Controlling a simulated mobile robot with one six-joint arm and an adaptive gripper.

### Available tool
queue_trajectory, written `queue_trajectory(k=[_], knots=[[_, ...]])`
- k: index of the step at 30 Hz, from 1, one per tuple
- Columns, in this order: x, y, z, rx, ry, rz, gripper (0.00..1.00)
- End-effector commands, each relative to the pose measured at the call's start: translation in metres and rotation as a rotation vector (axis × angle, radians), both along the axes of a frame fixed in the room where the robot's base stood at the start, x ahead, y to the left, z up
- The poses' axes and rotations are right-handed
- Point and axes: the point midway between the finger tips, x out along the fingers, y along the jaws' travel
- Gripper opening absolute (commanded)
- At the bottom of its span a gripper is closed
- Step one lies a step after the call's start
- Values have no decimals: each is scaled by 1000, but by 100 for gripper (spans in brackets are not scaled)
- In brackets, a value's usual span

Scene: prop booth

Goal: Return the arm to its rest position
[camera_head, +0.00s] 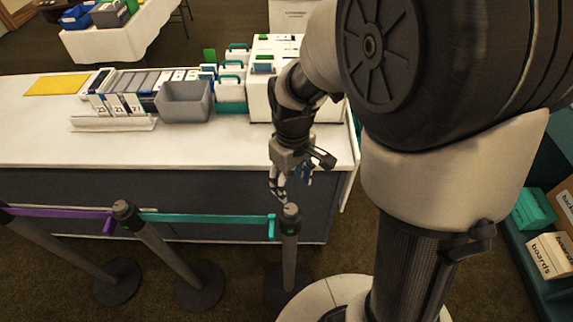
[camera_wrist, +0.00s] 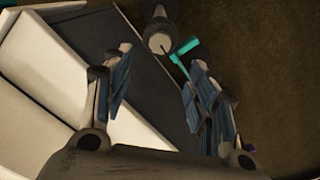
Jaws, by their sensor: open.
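My gripper (camera_head: 290,180) hangs at the front right edge of the white counter (camera_head: 200,145), pointing down just above a stanchion post (camera_head: 290,222). In the wrist view my gripper (camera_wrist: 155,85) has its two blue-padded fingers spread apart, with nothing between them. Beyond the fingers the wrist view shows the counter's white top and dark front panel (camera_wrist: 90,45), and a post top (camera_wrist: 158,38) with a teal belt. My arm reaches from the upper right over the counter's right end.
Stanchions with a purple belt (camera_head: 62,214) and a teal belt (camera_head: 205,218) line the counter's front. A grey bin (camera_head: 184,101), a card rack (camera_head: 113,110) and a white box (camera_head: 275,75) stand on it. A teal shelf with boxes (camera_head: 550,255) is at right.

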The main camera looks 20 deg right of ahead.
Motion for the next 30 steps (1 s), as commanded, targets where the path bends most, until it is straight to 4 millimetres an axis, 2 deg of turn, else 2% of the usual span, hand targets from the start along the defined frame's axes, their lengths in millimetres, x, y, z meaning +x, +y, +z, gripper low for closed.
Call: queue_trajectory(k=[8, 11, 13, 18, 21, 25, 30], knots=[[-1, 0, 5, 0, -8, -6, 53], [-7, 0, 23, 0, -39, -30, 53], [-17, 0, 43, 2, -75, -62, 53], [-54, 0, 95, 14, -181, -167, 53], [-79, 1, 119, 26, -243, -230, 53], [-111, 1, 138, 47, -316, -305, 53], [-140, 1, 149, 71, -380, -374, 53]])
